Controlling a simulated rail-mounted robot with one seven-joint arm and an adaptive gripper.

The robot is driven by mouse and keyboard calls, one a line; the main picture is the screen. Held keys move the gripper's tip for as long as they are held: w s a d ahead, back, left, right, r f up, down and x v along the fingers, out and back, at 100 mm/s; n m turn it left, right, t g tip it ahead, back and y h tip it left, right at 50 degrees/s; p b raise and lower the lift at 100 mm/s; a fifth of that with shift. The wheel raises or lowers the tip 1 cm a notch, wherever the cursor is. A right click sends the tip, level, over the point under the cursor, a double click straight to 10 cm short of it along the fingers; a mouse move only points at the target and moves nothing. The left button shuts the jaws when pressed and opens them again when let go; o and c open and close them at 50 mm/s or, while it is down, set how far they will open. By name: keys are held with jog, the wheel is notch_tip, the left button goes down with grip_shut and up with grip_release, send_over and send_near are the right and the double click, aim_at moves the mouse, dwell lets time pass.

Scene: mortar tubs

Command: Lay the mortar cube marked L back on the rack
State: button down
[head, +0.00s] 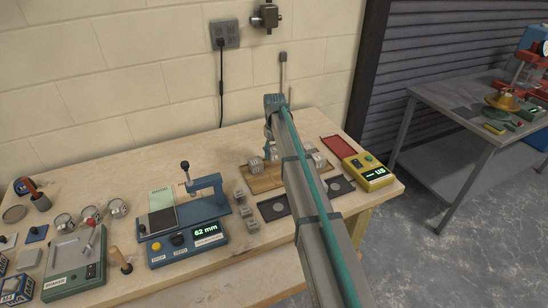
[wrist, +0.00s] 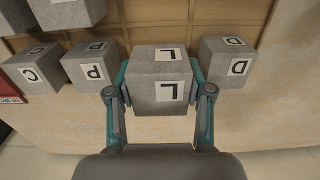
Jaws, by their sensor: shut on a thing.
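The mortar cube marked L (wrist: 160,92) is grey with white labels on two faces. My gripper (wrist: 160,76) is shut on it, one teal finger on each side. In the wrist view the wooden rack (wrist: 146,14) lies beyond the cube; I cannot tell whether the cube touches it. Cube P (wrist: 91,65) is close on the left and cube D (wrist: 226,63) on the right, with gaps between. In the head view the rack (head: 264,188) is at the back of the bench, partly hidden by my arm.
Cube C (wrist: 34,70) and another cube (wrist: 66,12) are at the left of the wrist view. On the bench, a blue measuring device (head: 185,245) and small cubes (head: 246,212) stand left of the rack. A yellow scale (head: 366,174) and red tray (head: 338,146) are right.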

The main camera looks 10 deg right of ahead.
aim_at(274, 165)
jog(key=shift+w+f, duration=0.3)
jog(key=shift+w, duration=0.05)
jog(key=shift+w+f+p, duration=0.1)
jog(key=shift+f+p, duration=0.9)
jog(key=shift+f, duration=0.7)
jog(key=shift+f, duration=0.15)
jog(key=c, duration=0.7)
grip_release()
notch_tip(274, 165, up, 12)
jog(key=b, duration=0.3)
jog(key=shift+b, duration=0.35)
